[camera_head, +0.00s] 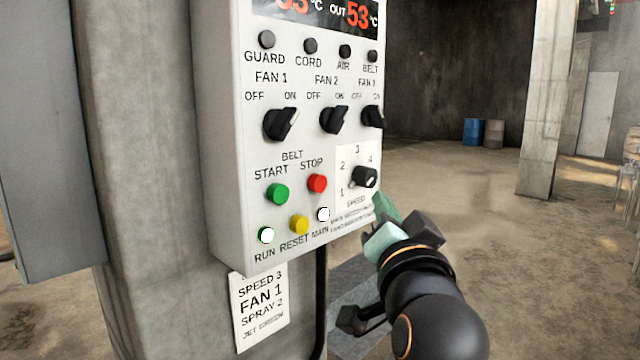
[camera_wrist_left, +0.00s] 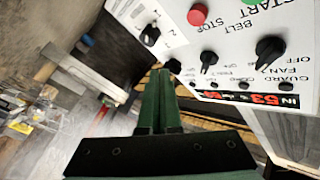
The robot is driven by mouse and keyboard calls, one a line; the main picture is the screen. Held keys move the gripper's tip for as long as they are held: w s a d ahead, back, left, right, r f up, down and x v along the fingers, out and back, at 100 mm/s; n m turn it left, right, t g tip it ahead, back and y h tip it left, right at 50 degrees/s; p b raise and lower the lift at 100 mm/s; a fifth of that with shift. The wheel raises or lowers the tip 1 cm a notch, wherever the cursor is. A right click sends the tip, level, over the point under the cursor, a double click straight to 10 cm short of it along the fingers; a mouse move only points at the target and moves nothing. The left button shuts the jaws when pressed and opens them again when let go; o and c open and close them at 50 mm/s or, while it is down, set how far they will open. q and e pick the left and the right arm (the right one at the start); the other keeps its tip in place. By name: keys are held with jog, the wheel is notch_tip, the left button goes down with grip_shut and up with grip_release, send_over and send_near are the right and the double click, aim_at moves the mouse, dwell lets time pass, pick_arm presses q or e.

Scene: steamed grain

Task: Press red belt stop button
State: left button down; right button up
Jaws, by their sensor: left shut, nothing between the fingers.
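The red belt STOP button (camera_head: 317,183) sits on the white control panel (camera_head: 225,130), right of the green START button (camera_head: 278,194). The red button also shows at the top of the left wrist view (camera_wrist_left: 197,14), upside down. My left gripper (camera_head: 382,212) is at the panel's lower right edge, right of and below the red button and apart from it. Its green fingers (camera_wrist_left: 158,98) are shut with nothing between them. My right gripper is in neither view.
A black speed knob (camera_head: 365,177) stands out between the red button and my gripper. Several fan knobs (camera_head: 281,123) sit above, and a yellow RESET button (camera_head: 299,224) below. A concrete pillar (camera_head: 140,150) is left of the panel. Open floor lies to the right.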

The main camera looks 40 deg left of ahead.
aim_at(326, 183)
pick_arm(q)
jog(key=a, duration=0.8)
jog(key=shift+w+a, duration=0.25)
jog(key=shift+w, duration=0.05)
dwell(1.5)
jog(key=shift+a, duration=0.15)
jog(key=shift+a+p, duration=0.25)
jog(key=shift+p, duration=0.1)
jog(key=shift+w+a, duration=0.1)
jog(key=shift+a, duration=0.45)
dwell(0.8)
jog(key=shift+d+p, duration=0.3)
jog(key=shift+d, duration=0.65)
jog(key=shift+d, duration=0.1)
